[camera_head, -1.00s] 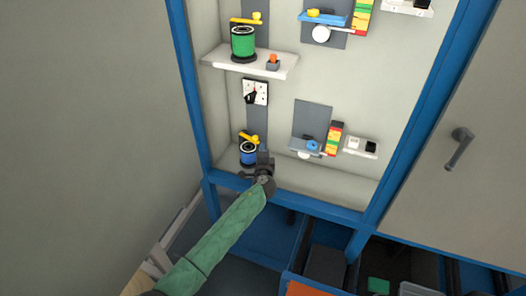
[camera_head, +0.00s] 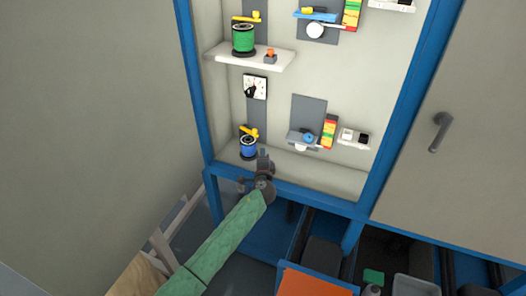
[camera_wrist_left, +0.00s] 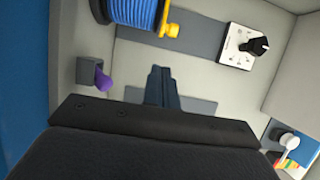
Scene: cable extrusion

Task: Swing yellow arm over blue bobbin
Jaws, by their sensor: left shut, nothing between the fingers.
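The blue bobbin (camera_head: 248,147) stands low at the left inside the blue-framed cabinet. The yellow arm (camera_head: 249,132) lies at its top, with its knob end at the right. In the left wrist view the blue bobbin (camera_wrist_left: 140,10) is at the top, cut off by the edge, with part of the yellow arm (camera_wrist_left: 166,24) at its right end. My left gripper (camera_head: 264,156) is just right of and below the bobbin, apart from it. Its fingers (camera_wrist_left: 161,85) are closed together and empty. My right gripper is in neither view.
A purple knob on a grey block (camera_wrist_left: 100,76) sits left of my fingers. A dial (camera_head: 255,87) is on the back panel above the bobbin. A shelf (camera_head: 222,54) holds a green bobbin (camera_head: 243,38). The cabinet's blue frame (camera_head: 285,195) runs below my left gripper.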

